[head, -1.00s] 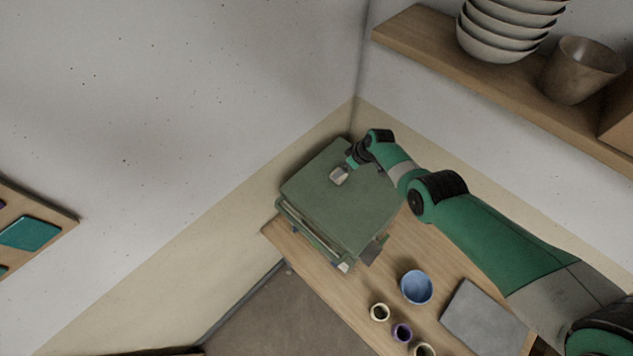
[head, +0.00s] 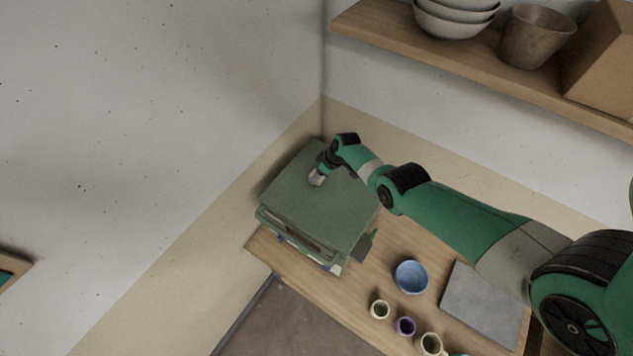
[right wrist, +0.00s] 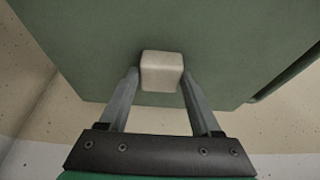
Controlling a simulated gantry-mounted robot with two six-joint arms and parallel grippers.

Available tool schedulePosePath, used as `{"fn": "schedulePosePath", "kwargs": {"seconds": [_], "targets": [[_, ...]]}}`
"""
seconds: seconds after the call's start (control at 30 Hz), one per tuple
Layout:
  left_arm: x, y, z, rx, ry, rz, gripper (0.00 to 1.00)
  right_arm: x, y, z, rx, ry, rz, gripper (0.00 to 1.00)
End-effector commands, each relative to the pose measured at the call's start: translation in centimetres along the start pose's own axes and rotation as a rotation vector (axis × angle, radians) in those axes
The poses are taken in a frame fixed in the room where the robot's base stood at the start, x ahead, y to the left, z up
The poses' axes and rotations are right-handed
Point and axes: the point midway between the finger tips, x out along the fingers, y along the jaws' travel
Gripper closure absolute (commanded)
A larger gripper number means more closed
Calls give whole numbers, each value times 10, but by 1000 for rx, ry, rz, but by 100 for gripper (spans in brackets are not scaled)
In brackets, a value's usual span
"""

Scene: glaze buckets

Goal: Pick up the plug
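The plug, a small pale block (head: 316,180), sits on the flat top of a green box-like unit (head: 337,213) in the head view. My left gripper is not in view.
The green unit stands on a wooden table (head: 383,258) in the wall corner. A blue bowl (head: 411,277), several small cups (head: 405,326) and a grey slab (head: 482,302) are to its right. A shelf (head: 455,62) with bowls (head: 452,24) and a brown pot (head: 536,37) is above.

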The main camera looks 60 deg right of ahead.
Motion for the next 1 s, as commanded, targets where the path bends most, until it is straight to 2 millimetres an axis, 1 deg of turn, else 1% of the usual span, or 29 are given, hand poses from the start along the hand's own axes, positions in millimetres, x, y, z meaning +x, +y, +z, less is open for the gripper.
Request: {"fn": "schedulePosePath", "kwargs": {"seconds": [0.03, 0.33, 0.67, 0.77, 0.87, 0.97, 1.0], "targets": [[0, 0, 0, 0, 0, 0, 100, 0, 0, 0, 0, 0, 0, 46], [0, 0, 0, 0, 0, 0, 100, 0, 0, 0, 0, 0, 0, 100], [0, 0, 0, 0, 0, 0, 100, 0, 0, 0, 0, 1, 0, 100], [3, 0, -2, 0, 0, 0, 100, -3, 0, -2, -1, 1, 0, 100], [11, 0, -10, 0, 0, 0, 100, -14, -1, -7, -2, 1, -1, 100], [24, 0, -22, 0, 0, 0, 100, -30, -2, -15, -5, 1, -2, 100], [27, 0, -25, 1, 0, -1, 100, -35, -8, -23, -16, 2, -6, 100]]}}
